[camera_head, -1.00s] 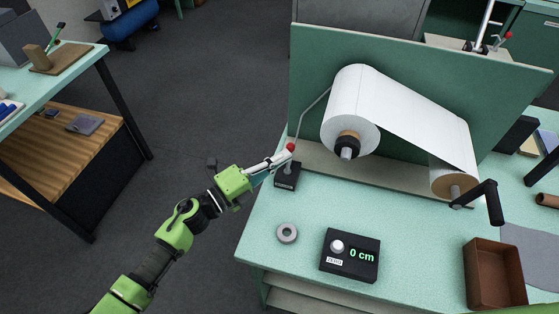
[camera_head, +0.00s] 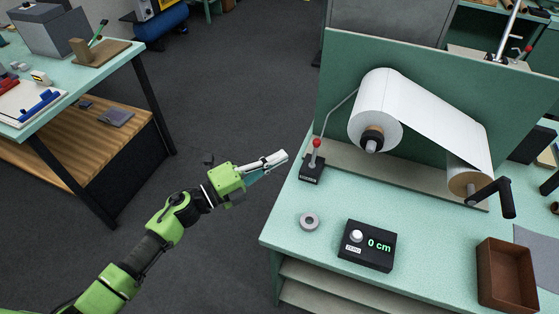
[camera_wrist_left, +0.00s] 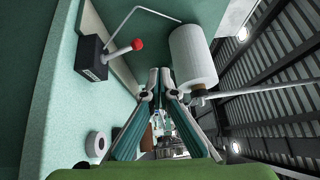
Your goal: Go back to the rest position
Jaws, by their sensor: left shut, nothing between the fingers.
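My left gripper (camera_head: 280,158) is shut and empty at the left edge of the mint-green bench (camera_head: 290,230) in the head view. Its fingertips are left of the red-knobbed lever (camera_head: 316,146) on its black base and apart from it. In the left wrist view the closed fingers (camera_wrist_left: 160,78) point toward the bench, with the lever's red knob (camera_wrist_left: 137,44) to their upper left. My right gripper is not in view.
The bench carries a white roll (camera_head: 378,105), a hand crank (camera_head: 492,195), a grey ring (camera_head: 309,221), a black display box reading 0 cm (camera_head: 367,246) and a brown tray (camera_head: 507,270). Another table (camera_head: 100,68) stands at the left. Open grey floor (camera_head: 240,90) lies between.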

